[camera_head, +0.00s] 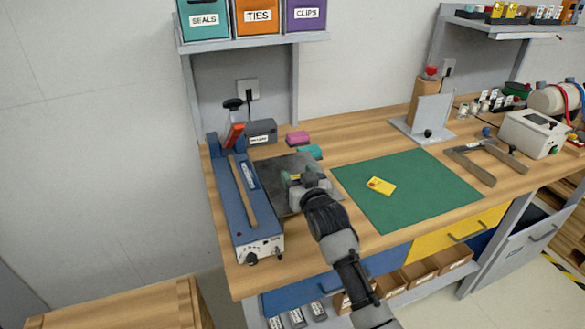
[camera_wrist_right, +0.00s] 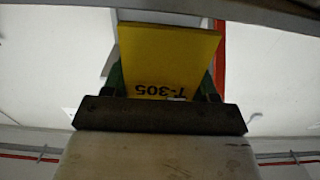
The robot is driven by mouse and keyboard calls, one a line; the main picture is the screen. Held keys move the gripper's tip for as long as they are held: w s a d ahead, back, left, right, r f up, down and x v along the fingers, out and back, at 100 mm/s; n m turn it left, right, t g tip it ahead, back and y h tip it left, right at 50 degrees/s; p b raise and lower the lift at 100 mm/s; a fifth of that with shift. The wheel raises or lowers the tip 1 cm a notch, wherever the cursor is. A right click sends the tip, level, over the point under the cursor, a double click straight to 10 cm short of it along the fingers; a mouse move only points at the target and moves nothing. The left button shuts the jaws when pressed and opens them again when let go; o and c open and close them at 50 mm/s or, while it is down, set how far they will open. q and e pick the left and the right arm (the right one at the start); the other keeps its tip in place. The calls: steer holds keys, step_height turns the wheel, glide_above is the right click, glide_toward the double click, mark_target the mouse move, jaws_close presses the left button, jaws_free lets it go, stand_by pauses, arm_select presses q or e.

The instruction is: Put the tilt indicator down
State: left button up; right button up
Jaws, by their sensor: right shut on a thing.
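My right gripper (camera_head: 303,180) is over the dark grey plate (camera_head: 268,170), left of the green mat. In the right wrist view, my gripper (camera_wrist_right: 162,84) is shut on a yellow flat piece (camera_wrist_right: 165,52) printed T-305, taken as the tilt indicator. Its lettering appears upside down there, and its lower end is hidden by the dark bar of the gripper. In the head view the held piece is mostly hidden by the gripper. I cannot tell whether it touches the plate. My left gripper is not in view.
A yellow card with a red mark (camera_head: 381,186) lies on the green mat (camera_head: 420,190). A blue sealer (camera_head: 236,200) stands left of the plate. Pink (camera_head: 297,138) and teal (camera_head: 311,151) blocks lie behind. Much of the mat is clear.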

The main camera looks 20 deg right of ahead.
steer(key=w, duration=0.4)
steer(key=shift+a+r, duration=0.1)
steer(key=shift+f+p, duration=0.4)
steer(key=shift+p, duration=0.05)
steer(key=shift+s, duration=0.1)
steer(key=shift+f, duration=0.4)
steer(key=o, duration=1)
steer(key=shift+c, duration=0.2)
steer(key=shift+r, duration=0.1)
